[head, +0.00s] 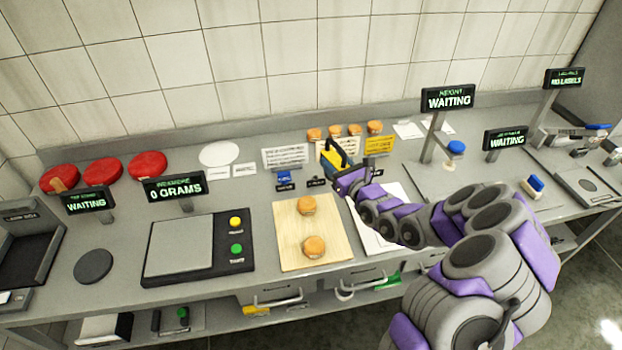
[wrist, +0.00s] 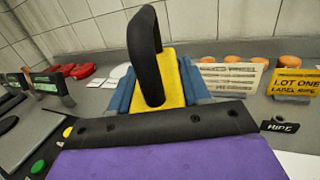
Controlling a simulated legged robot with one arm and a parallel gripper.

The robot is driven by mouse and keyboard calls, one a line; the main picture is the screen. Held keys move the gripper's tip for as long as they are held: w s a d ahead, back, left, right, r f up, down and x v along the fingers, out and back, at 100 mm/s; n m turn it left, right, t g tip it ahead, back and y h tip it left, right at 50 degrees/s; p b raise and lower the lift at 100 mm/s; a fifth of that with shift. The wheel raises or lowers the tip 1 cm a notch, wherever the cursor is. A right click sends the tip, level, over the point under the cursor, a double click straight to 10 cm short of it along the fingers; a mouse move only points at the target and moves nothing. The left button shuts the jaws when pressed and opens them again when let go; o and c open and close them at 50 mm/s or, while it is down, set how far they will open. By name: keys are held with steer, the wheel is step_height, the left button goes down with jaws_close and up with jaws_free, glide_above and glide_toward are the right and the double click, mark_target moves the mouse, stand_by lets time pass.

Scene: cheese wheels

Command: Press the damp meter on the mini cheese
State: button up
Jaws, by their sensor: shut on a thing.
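My gripper (head: 345,170) is shut on a yellow tool with a black part, likely the damp meter (head: 336,150), above the counter behind the wooden board. In the wrist view the damp meter (wrist: 172,75) shows its yellow body and a black loop, with blue-grey pieces on both sides. Its tip is hidden. Two small orange-brown mini cheeses lie on the board: one at the back (head: 306,205), one at the front (head: 314,247). The damp meter is apart from both. Several similar small cheeses (head: 334,131) stand in a row at the back.
The wooden board (head: 290,227) lies between a black scale (head: 180,250) reading "0 GRAMS" and a white sheet (head: 372,238). Red cheese wheels (head: 103,171) stand back left. Small signs, a yellow label card (head: 379,144) and screens on posts (head: 448,97) rise around the back and right.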

steer(key=s+a+f+n+g+y, duration=0.1)
steer(key=a+f, duration=0.2)
steer(key=a, duration=0.2)
steer(key=a+f+n+g+y, duration=0.1)
steer(key=a+f, duration=0.2)
steer(key=a, duration=0.2)
steer(key=d, duration=0.1)
steer(key=d+f, duration=0.1)
steer(key=d+b, duration=0.1)
steer(key=shift+d+f, duration=0.15)
steer(key=shift+f, duration=0.15)
steer(key=shift+d+f, duration=0.1)
steer(key=shift+f, duration=0.25)
steer(key=a+f, duration=0.2)
steer(key=a, duration=0.1)
steer(key=shift+a+b, duration=0.15)
steer(key=shift+b, duration=0.25)
steer(key=shift+d+r, duration=0.15)
steer(key=shift+d, duration=1.3)
steer(key=shift+a+f, duration=0.25)
steer(key=shift+a, duration=1.05)
steer(key=shift+d+f, duration=0.1)
steer(key=shift+d, duration=1)
steer(key=shift+a+f, duration=0.3)
steer(key=shift+a, duration=0.6)
steer(key=shift+d, duration=0.7)
steer(key=shift+a+b, duration=0.15)
steer(key=shift+b, duration=0.15)
steer(key=shift+s+a+f, duration=0.1)
steer(key=shift+a, duration=0.2)
